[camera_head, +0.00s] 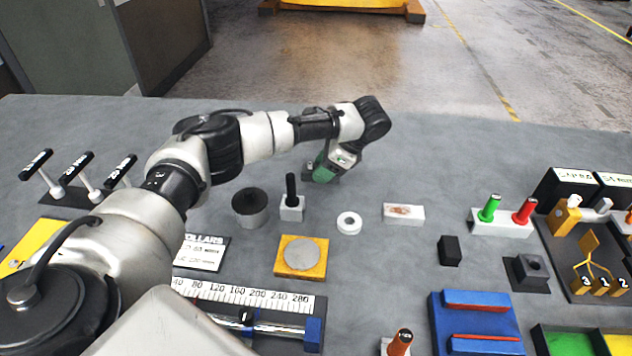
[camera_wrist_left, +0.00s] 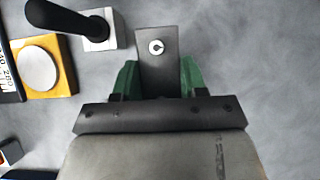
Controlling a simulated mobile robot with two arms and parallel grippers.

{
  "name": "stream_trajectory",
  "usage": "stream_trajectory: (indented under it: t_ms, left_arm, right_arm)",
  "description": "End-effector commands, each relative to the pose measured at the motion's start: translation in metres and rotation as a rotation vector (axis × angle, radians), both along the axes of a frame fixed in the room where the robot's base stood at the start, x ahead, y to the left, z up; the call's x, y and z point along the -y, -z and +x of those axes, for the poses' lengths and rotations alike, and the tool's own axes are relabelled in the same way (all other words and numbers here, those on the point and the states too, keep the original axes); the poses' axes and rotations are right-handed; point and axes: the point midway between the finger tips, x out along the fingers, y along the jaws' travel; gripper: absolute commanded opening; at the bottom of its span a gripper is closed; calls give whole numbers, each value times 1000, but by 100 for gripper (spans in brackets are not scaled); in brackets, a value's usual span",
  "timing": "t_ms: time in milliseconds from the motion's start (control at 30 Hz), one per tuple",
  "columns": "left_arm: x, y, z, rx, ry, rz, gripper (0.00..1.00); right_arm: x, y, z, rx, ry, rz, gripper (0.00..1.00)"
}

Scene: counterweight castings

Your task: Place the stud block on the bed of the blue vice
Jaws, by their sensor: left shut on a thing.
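The stud block (camera_head: 294,175) is a dark grey block with a small pale stud on top. It also shows in the left wrist view (camera_wrist_left: 157,72), between the green fingers. My left gripper (camera_head: 318,172) is shut on it, at the far middle of the table. I cannot tell whether the block is clear of the tabletop. The blue vice (camera_head: 447,312) is at the front right, with two red strips along its jaws. Its bed between the strips looks empty. My right gripper is not in view.
A black block (camera_head: 449,250) and dark socketed block (camera_head: 528,272) stand behind the vice.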

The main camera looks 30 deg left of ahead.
Motion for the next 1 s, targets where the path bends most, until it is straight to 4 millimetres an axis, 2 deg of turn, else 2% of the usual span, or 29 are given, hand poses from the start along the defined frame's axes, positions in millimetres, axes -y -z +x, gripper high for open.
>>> stream_trajectory:
  t_ms: [167, 533, 900, 933, 1000]
  left_arm:
    - [-15, 8, -5, 1, 2, 0, 0]
    - [-16, 48, -6, 0, 0, 0, 0]
    - [-16, 52, -6, 1, 1, -1, 0]
    - [-16, 53, -6, 0, 2, -1, 45]
    - [-16, 53, -6, 0, 2, -1, 56]
  right_arm:
    - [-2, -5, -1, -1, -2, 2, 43]
    - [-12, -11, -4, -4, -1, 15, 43]
    - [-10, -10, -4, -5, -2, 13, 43]
    - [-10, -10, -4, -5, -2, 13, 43]
    - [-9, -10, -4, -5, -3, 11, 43]
